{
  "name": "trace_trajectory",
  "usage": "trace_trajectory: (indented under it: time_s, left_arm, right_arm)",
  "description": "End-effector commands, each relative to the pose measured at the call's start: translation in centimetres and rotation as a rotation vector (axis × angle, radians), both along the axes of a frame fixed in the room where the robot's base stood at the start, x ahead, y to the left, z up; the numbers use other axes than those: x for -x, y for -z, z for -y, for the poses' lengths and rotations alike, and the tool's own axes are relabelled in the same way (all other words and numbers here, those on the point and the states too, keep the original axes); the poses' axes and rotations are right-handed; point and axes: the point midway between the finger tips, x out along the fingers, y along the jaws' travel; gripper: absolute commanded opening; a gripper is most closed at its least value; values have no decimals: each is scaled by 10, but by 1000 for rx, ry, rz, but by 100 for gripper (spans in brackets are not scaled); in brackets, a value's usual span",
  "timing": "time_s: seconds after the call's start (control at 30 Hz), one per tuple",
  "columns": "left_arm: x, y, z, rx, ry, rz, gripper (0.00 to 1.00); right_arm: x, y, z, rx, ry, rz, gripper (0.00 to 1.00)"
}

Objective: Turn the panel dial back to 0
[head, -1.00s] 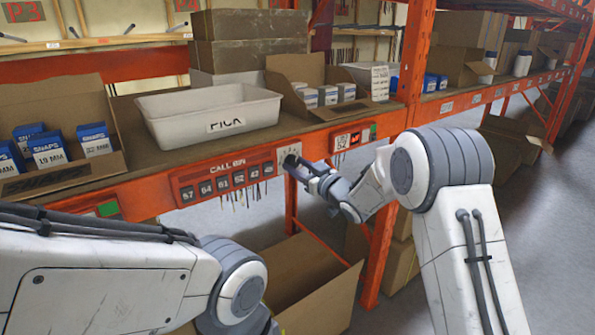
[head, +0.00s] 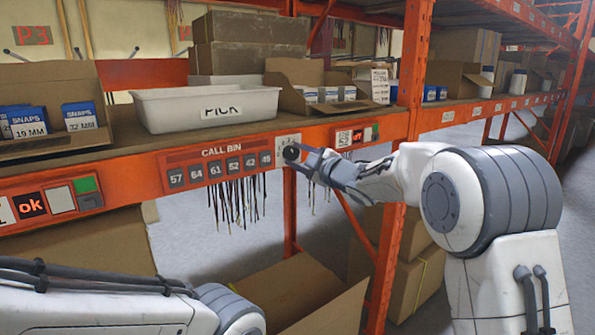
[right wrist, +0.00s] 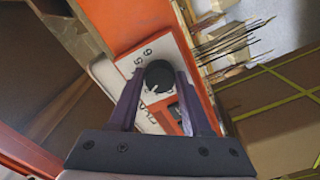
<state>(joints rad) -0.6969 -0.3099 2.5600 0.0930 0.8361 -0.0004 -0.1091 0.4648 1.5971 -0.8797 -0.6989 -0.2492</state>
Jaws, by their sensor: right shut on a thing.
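The panel dial is a round black knob (head: 291,153) on a pale plate (head: 281,142) fixed to the orange shelf beam, just right of the red CALL BIN panel (head: 216,167). My right gripper (head: 299,157) reaches it from the right and is shut on the knob. In the right wrist view the knob (right wrist: 159,75) sits between the two fingertips, with a few printed digits on the plate (right wrist: 138,62) beside it.
A white PICK bin (head: 208,108) stands on the shelf above the panel. Open cartons hold blue-labelled SNAPS boxes (head: 79,116). Loose wires (head: 234,200) hang under the panel. An open cardboard box (head: 290,290) lies below, and an orange upright (head: 400,190) stands behind my right arm.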

Motion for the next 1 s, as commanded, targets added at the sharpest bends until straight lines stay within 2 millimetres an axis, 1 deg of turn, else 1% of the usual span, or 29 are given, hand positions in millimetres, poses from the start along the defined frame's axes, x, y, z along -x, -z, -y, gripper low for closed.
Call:
trace_trajectory:
  time_s: [0.03, 0.4, 0.7, 1.0]
  left_arm:
    - [0, 12, 0, 0, 0, 0, 0]
    - [0, 48, 0, 0, 0, 0, 0]
    - [0, 72, 0, 0, 0, 0, 0]
    - [0, 90, 0, 0, 0, 0, 0]
  right_arm:
    - [0, 5, 0, 38, -1, 30, 0]
    - [0, 4, 0, 322, -2, 235, 0]
    - [0, 3, 0, 551, -1, 400, 0]
    - [0, 2, -1, 748, -2, 543, 0]
